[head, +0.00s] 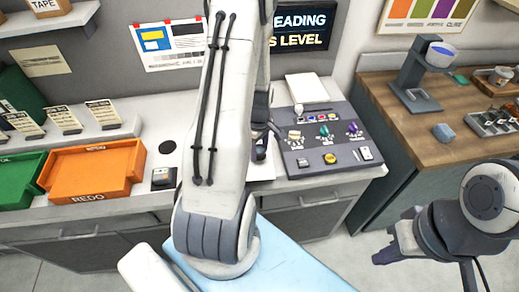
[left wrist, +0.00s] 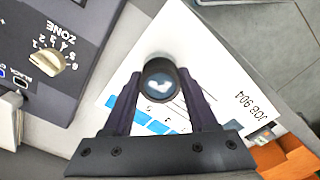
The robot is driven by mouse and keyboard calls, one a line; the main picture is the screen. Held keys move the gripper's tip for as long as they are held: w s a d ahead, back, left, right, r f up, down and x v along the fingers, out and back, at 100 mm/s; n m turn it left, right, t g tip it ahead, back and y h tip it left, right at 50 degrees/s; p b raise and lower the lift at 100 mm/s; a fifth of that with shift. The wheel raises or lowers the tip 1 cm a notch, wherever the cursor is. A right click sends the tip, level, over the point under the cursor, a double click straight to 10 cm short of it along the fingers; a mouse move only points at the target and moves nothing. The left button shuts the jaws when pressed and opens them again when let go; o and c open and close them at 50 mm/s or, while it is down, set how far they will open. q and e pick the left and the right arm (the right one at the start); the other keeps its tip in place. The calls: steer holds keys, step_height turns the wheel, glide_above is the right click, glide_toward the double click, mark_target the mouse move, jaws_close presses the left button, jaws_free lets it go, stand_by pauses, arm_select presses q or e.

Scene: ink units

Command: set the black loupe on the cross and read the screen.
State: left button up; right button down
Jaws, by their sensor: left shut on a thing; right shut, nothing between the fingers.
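The black loupe (left wrist: 159,66) is between the fingers of my left gripper (left wrist: 161,88) in the left wrist view, its round lens facing the camera. It is over a white printed sheet (left wrist: 215,90) with blue patches; I cannot tell whether it touches the sheet. No cross can be made out. In the head view my left arm hides the loupe and most of the sheet. The screen (head: 303,24) on the back wall shows "EADING" and "S LEVEL", its left part hidden by my arm. My right gripper (head: 390,243) is shut and empty, away from the counter at the right.
A grey console (head: 325,165) with coloured knobs and buttons stands right of my left arm. An orange REDO tray (head: 90,172) and a green tray (head: 20,180) are at the left. A wooden bench (head: 400,115) with a grey stand (head: 415,85) is at the right.

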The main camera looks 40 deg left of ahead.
arm_select(q)
steer(key=shift+f, duration=0.3)
stand_by(0.9)
steer(key=shift+r+p, duration=1.15)
steer(key=shift+r, duration=0.45)
